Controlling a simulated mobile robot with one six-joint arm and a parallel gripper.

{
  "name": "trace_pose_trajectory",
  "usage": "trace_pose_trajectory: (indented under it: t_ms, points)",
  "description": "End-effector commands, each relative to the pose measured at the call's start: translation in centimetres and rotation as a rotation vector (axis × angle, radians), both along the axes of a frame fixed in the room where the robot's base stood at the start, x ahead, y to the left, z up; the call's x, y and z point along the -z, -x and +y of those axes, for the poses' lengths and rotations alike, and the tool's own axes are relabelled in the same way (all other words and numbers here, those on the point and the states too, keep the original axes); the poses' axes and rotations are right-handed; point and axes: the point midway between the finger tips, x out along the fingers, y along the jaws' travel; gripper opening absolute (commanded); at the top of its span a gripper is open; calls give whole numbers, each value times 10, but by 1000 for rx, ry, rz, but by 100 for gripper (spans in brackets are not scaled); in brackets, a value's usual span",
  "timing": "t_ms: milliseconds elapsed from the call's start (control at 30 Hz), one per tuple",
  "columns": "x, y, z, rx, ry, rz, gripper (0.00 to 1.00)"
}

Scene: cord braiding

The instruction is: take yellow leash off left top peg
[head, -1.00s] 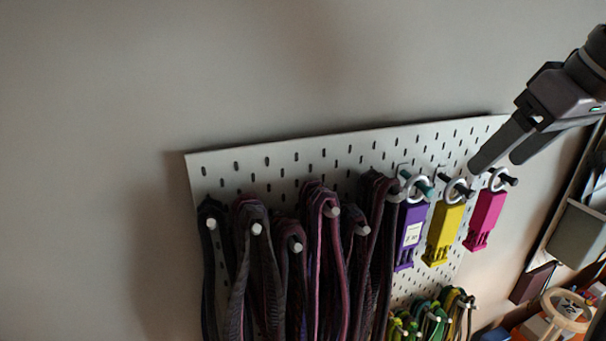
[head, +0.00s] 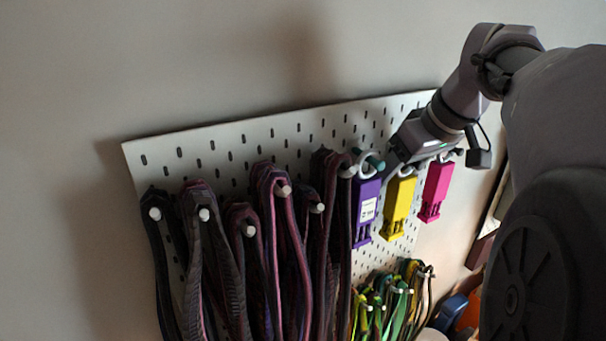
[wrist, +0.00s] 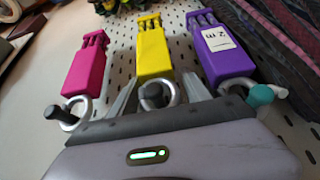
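The yellow leash piece (head: 398,208) hangs on the top row of the pegboard, between a purple one (head: 365,212) and a pink one (head: 434,190). My gripper (head: 397,164) is at its ring in the head view and hides much of it. In the wrist view, the yellow piece (wrist: 154,51) has its metal ring (wrist: 172,97) around a dark peg (wrist: 153,96). My gripper (wrist: 163,78) is open there, one finger on each side of ring and peg. Whether the fingers touch the ring I cannot tell. Yellow and green cords (head: 402,290) hang on lower pegs.
The purple (wrist: 220,52) and pink (wrist: 88,62) pieces hang close on either side of my fingers. Several dark purple cords (head: 270,230) fill the left of the pegboard (head: 215,155). The wall above the board is clear.

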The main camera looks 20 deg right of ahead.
Motion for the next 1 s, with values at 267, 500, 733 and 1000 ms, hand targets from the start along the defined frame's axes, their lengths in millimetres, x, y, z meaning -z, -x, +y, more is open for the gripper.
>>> trace_pose_trajectory:
  t_ms: [267, 500, 733, 1000]
  points:
    - [0, 0, 0, 0, 0, 0, 0]
    - [-1, 0, 0, 0, 0, 0, 0]
    - [-8, 0, -1, -1, 3, -1, 0]
    - [-13, 47, -5, 7, 3, -1, 0]
